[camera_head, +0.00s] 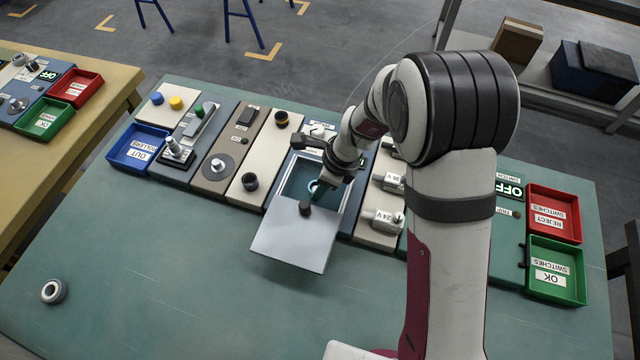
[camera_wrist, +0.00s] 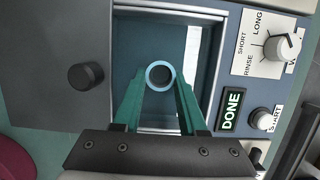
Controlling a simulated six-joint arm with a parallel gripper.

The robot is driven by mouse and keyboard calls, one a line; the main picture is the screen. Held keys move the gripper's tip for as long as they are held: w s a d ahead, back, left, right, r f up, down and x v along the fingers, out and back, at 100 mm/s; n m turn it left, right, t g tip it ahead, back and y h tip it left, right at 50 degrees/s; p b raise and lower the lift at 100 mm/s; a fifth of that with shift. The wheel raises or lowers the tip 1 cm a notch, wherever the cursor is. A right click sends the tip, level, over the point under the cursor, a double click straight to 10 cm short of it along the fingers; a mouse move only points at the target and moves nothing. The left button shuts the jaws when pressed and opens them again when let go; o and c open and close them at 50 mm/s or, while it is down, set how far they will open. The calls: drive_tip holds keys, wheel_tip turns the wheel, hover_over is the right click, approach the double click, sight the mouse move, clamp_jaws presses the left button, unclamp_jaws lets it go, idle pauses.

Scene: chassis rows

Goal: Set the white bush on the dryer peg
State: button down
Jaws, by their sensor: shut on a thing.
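My gripper (camera_head: 318,192) reaches down into the open well of a grey-blue box module (camera_head: 345,205) in the head view. In the wrist view its two teal fingers (camera_wrist: 160,88) are shut on a pale, bluish-tinted ring-shaped bush (camera_wrist: 160,76). The bush's ring faces the wrist camera, and its lower part is hidden. The same pale ring (camera_head: 313,186) shows small beside the fingers in the head view. I cannot tell for certain which peg is the dryer peg; a short peg on a round disc (camera_head: 217,165) stands on the brown panel to the left.
The module's lid (camera_head: 293,242) lies open toward the front, with a dark knob (camera_wrist: 86,76). A lit DONE sign (camera_wrist: 231,109) and dials flank the well. A grey ring (camera_head: 53,291) lies at the table's front left. A blue tray (camera_head: 138,147) and red tray (camera_head: 553,213) stand at the ends.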

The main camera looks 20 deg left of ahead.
drive_tip(key=shift+r, duration=1.8)
drive_tip(key=w+d+r+n+g+h, duration=0.3)
drive_tip(key=d+r+n, duration=1.2)
drive_tip(key=d+r, duration=0.2)
drive_tip(key=m+t+y, duration=0.3)
drive_tip(key=m+t, duration=0.1)
drive_tip(key=m, duration=1.5)
hover_over(216, 162)
drive_tip(key=f, duration=1.2)
drive_tip(key=shift+s+d+f, duration=0.2)
drive_tip(key=shift+d+f, duration=0.05)
drive_tip(key=shift+d, duration=0.05)
drive_tip(key=shift+m, duration=0.3)
drive_tip(key=shift+f, duration=3.9)
